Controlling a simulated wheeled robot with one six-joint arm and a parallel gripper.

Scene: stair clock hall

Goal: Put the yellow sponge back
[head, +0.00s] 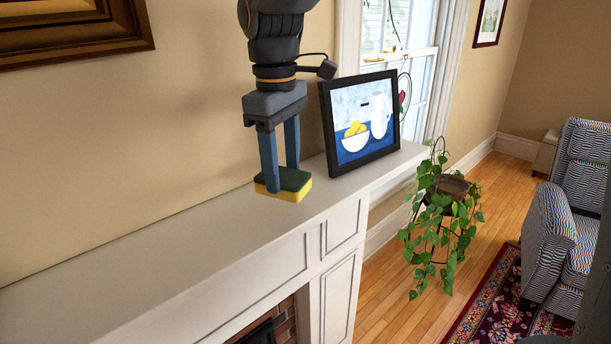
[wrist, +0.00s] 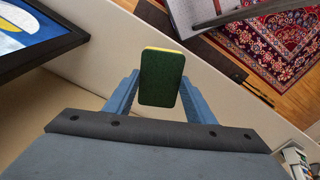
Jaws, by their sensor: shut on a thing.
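The yellow sponge (head: 283,185) has a dark green top layer. It is at the mantel shelf (head: 190,243), close to the framed picture, in the head view. My gripper (head: 282,176) points straight down with its two blue fingers on either side of the sponge, shut on it. In the wrist view the sponge (wrist: 161,77) shows its green face between the fingers, with a thin yellow edge at the top. The sponge looks level and at or just above the shelf; I cannot tell whether it touches.
A black-framed picture (head: 361,121) of a bowl and jug leans on the mantel just right of my gripper. The mantel to the left is bare. Its front edge drops to a fireplace (head: 268,329).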

